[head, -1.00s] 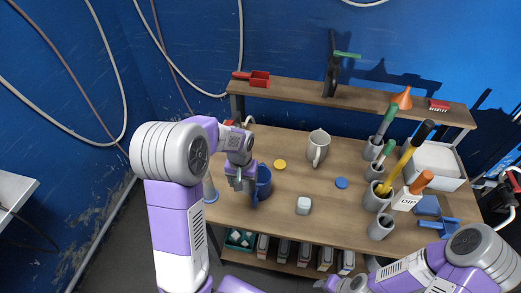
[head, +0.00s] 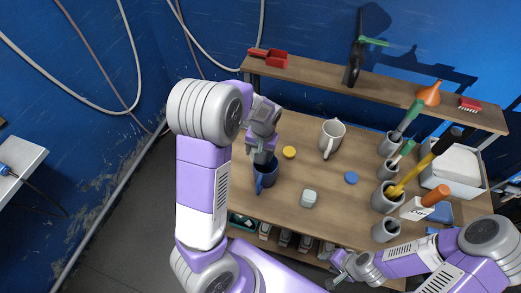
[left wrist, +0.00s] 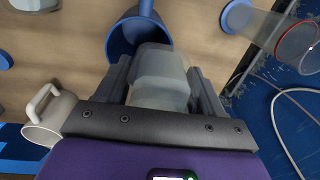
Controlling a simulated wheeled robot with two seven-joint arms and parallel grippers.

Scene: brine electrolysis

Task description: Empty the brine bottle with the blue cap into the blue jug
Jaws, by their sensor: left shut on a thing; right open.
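My left gripper (head: 262,157) is shut on a pale translucent bottle (left wrist: 160,75), which shows between the fingers in the left wrist view. The gripper hides most of the bottle in the head view. The blue jug (head: 266,178) stands on the table just below and in front of this gripper; it also shows in the left wrist view (left wrist: 124,40), where the bottle's end overlaps its rim. I cannot tell whether liquid is flowing. A loose blue cap (head: 351,177) lies on the table. My right gripper (head: 338,268) is open and empty beyond the table's front edge.
A white mug (head: 331,136), a yellow cap (head: 289,152) and a small pale block (head: 309,197) are on the table (head: 325,215). Grey holders with tools (head: 385,200) and a white bin (head: 455,172) fill the right side. A raised shelf (head: 330,82) runs along the back.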

